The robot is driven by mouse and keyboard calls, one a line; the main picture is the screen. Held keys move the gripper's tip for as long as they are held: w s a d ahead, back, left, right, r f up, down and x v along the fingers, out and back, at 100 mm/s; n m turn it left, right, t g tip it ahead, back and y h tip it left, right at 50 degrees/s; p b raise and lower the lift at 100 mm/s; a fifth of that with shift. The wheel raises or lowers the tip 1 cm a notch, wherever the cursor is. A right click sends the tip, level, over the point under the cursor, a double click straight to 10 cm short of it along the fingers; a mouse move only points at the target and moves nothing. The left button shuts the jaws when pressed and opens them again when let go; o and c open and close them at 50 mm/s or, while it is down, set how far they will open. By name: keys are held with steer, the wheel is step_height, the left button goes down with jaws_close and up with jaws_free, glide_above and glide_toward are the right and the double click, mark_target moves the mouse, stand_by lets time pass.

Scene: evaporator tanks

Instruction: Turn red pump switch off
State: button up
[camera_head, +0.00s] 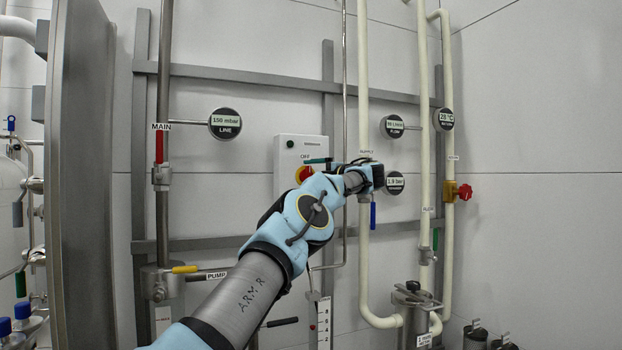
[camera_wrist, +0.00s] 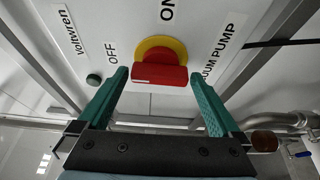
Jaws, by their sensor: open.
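The red pump switch (camera_wrist: 160,76) is a red bar knob on a round yellow plate, in the middle of the wrist view. It sits on a white control box (camera_head: 288,150) marked OFF, ON and VACUUM PUMP. In the wrist view the bar lies crosswise in the picture. In the head view the switch (camera_head: 303,174) is partly hidden by my arm. My gripper (camera_wrist: 159,74) is open, its green fingertips on either side of the red bar. I cannot tell whether they touch it. One green finger (camera_head: 318,160) shows in front of the box in the head view.
A small round green light (camera_wrist: 94,79) is on the box near OFF. Right of the box stand cream pipes (camera_head: 363,100) with round gauges and a red valve (camera_head: 465,192). On the left are a grey pipe (camera_head: 163,215) and a yellow handle (camera_head: 185,269).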

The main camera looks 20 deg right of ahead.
steer(key=b+v, duration=0.4)
steer(key=v, duration=0.6)
steer(key=shift+s+d+b, duration=0.15)
steer(key=shift+s+b, duration=0.15)
steer(key=shift+b, duration=0.05)
